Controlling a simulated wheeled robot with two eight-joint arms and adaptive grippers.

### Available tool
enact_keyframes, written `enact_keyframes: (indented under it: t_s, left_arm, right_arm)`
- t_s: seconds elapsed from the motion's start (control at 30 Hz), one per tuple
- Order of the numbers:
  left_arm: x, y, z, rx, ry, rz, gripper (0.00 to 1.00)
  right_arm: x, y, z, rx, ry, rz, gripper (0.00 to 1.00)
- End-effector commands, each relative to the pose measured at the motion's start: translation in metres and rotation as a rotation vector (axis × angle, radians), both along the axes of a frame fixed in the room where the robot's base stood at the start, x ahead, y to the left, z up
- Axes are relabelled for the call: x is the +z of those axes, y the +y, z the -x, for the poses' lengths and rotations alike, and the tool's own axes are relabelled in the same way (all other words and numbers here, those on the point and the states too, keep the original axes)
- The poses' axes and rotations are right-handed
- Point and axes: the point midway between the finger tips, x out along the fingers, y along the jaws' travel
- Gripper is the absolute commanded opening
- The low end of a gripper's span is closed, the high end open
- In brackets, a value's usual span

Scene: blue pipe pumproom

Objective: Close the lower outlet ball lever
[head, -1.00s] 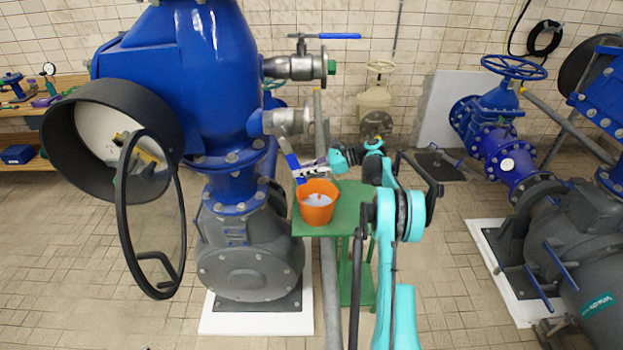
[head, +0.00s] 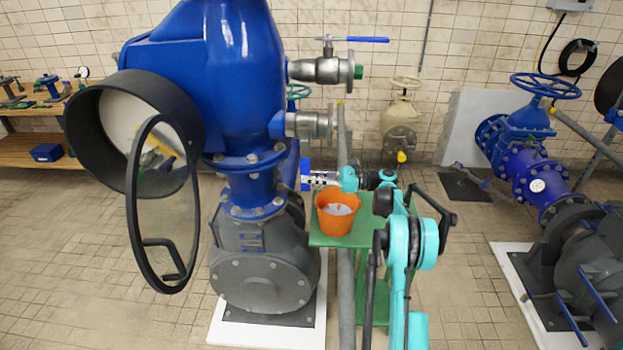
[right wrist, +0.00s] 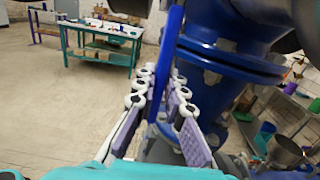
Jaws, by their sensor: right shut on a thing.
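The lower outlet ball valve (head: 310,124) is a steel body on the side of the big blue pump. Its blue lever (head: 305,172) hangs down below it in the head view, and part of it is hidden behind my gripper. My right gripper (head: 312,180) reaches in from the right and is shut on the lever. In the right wrist view the blue lever (right wrist: 171,62) runs upright between the two padded fingers (right wrist: 164,82). My left gripper is not in view.
The upper outlet valve (head: 327,70) has its blue lever (head: 367,40) lying level. An orange bucket (head: 337,220) stands on a green stand (head: 378,232) just below my gripper. Floor is clear at far left.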

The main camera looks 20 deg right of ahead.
Motion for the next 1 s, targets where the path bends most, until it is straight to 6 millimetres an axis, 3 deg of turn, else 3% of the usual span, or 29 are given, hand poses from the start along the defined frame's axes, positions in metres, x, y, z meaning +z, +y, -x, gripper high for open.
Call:
enact_keyframes:
  t_s: [0.1, 0.2, 0.57, 0.73, 1.0]
  left_arm:
    - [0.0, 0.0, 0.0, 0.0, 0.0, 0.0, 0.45]
    - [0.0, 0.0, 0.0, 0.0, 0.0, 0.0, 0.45]
    - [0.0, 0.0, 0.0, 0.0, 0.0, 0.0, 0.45]
    - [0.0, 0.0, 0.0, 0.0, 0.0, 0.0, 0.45]
    - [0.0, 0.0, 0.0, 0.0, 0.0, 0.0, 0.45]
  right_arm:
    - [0.001, 0.003, -0.001, 0.004, -0.001, -0.002, 0.0]
    - [0.001, 0.003, -0.001, 0.004, -0.001, -0.002, 0.32]
    - [0.0, -0.002, 0.001, 0.0, 0.0, -0.001, 0.32]
    - [0.0, -0.023, 0.012, -0.002, 0.0, -0.001, 0.32]
    - [-0.003, -0.075, 0.04, 0.0, 0.0, -0.001, 0.32]
